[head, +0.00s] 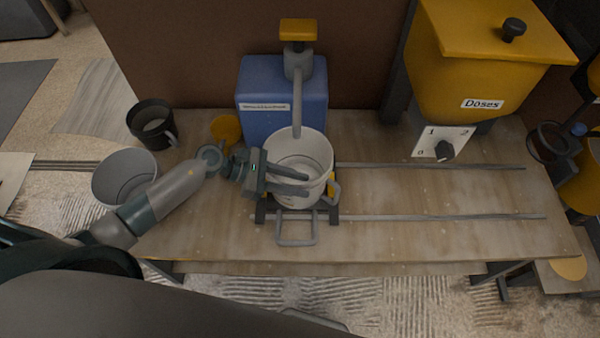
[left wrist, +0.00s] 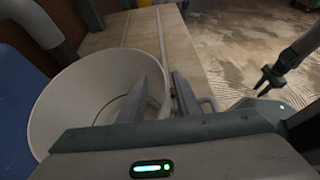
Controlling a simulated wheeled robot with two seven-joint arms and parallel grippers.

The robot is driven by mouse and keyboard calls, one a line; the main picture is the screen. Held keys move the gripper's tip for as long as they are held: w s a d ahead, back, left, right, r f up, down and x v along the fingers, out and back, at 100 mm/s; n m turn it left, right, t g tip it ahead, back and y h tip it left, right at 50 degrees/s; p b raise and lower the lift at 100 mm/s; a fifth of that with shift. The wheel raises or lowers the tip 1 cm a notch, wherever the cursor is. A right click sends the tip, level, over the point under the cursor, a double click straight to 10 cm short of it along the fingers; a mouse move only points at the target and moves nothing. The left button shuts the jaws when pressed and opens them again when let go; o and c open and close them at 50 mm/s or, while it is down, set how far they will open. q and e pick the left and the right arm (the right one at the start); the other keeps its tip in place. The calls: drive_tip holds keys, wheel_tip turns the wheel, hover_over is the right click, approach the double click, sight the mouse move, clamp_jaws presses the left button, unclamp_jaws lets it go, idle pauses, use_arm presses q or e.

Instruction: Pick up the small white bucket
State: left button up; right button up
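The small white bucket (head: 318,150) stands upright below the spout of the blue pump, on a dark carriage (head: 333,213) on the bench. It has a side handle at its right. My left gripper (head: 306,184) reaches over its near left side with fingers apart. In the left wrist view the bucket (left wrist: 70,95) fills the left, and my left gripper (left wrist: 160,75) has one finger inside it and one outside, the wall between them. A gap shows between the inner finger and the wall. My right gripper (left wrist: 268,80) is small and dark there; its opening is unclear.
The blue pump (head: 265,85) stands close behind the bucket, its grey spout coming down over it. Two rails (head: 440,166) run right across clear bench. A grey-white bucket (head: 108,180) and black mug (head: 150,128) stand left. The yellow "Doses" hopper (head: 460,70) is back right.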

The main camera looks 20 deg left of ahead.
idle(0.3)
use_arm(q)
drive_tip(key=c, duration=0.7)
clamp_jaws()
drive_tip(key=shift+s, duration=0.1)
idle(0.5)
